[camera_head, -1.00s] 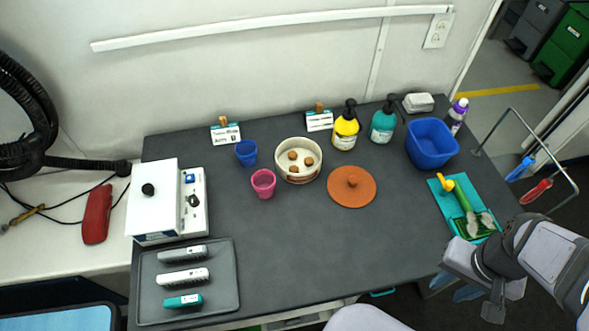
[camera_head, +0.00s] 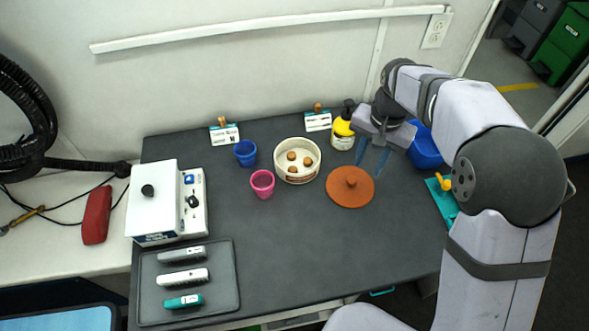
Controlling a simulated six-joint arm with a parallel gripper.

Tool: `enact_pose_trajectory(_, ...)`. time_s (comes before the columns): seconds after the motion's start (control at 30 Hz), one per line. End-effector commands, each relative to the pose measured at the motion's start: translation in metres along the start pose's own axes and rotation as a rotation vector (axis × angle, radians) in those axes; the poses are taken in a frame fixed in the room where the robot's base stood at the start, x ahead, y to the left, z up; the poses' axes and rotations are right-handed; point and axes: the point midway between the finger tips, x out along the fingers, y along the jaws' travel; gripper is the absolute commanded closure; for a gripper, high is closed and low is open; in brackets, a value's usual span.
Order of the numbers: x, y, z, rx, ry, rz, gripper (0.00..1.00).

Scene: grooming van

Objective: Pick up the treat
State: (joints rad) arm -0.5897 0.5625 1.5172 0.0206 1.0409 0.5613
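Several small brown treats (camera_head: 292,156) lie inside a round cream bowl (camera_head: 278,167) near the back middle of the table. The bowl is open at the top. Its round orange-brown lid (camera_head: 336,193) with a knob lies on the table to the right of it. My gripper (camera_head: 371,166) points down above the table, right of the bowl and over the area behind the lid. Its two bluish fingers are apart with nothing seen between them.
A blue cup (camera_head: 245,152) and a pink cup (camera_head: 262,183) stand left of the bowl. A yellow bottle (camera_head: 343,133) is close behind my gripper. A blue basin (camera_head: 424,150) is partly hidden by my arm. The table's front middle is clear.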

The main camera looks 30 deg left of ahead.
Motion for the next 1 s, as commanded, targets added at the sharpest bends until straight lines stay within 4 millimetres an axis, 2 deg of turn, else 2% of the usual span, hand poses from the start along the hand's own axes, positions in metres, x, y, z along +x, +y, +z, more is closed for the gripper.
enact_pose_trajectory(0.03, 0.005, -0.030, 0.001, -0.013, -0.003, -0.001, 0.69)
enact_pose_trajectory(0.2, 0.018, -0.109, 0.014, -0.017, -0.005, -0.010, 0.69)
enact_pose_trajectory(0.3, 0.024, -0.143, 0.025, -0.018, -0.007, -0.014, 0.69)
enact_pose_trajectory(0.4, 0.029, -0.166, 0.036, -0.017, -0.008, -0.017, 0.69)
enact_pose_trajectory(0.6, 0.033, -0.184, 0.045, -0.015, -0.009, -0.020, 0.69)
enact_pose_trajectory(0.77, 0.035, -0.185, 0.046, -0.014, -0.010, -0.019, 0.69)
enact_pose_trajectory(1.0, 0.052, -0.185, 0.046, -0.014, -0.010, -0.020, 0.69)
